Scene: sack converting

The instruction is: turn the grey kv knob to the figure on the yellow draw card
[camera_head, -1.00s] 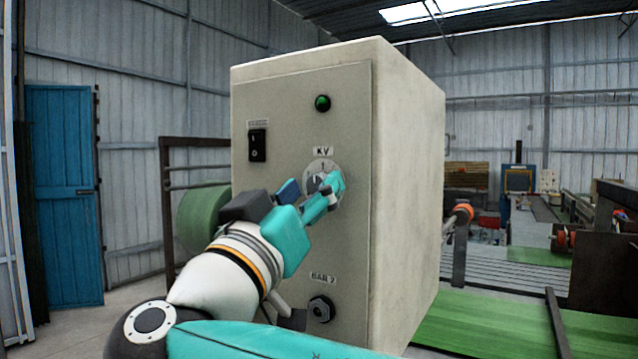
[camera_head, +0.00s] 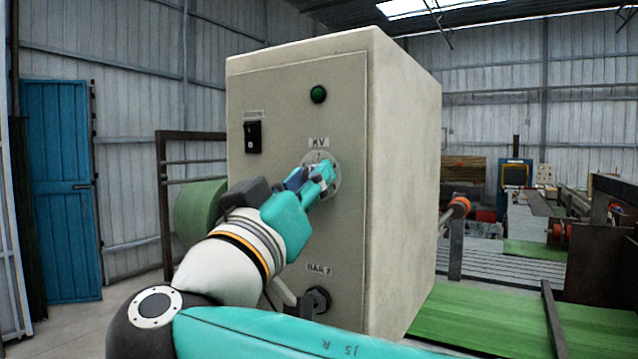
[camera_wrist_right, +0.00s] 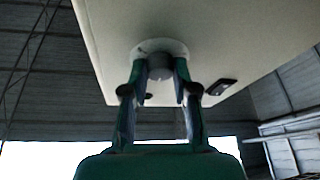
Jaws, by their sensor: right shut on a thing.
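The grey kv knob sits on its round dial plate (camera_head: 335,174) under the KV label (camera_head: 318,142) on the front of the control box. My right gripper (camera_head: 320,178) is at the dial and covers most of the knob in the head view. In the right wrist view my right gripper (camera_wrist_right: 160,72) is shut on the grey kv knob (camera_wrist_right: 160,68), one finger on each side. The dial figures are too small and covered to read. The yellow draw card is in neither view. My left gripper is not in view.
The control box (camera_head: 405,180) also carries a green lamp (camera_head: 318,94), a black rocker switch (camera_head: 253,137) and a black BAR 2 fitting (camera_head: 318,299) below the dial. A green roll (camera_head: 198,212) stands behind at the left. Green sheet (camera_head: 480,325) lies at the right.

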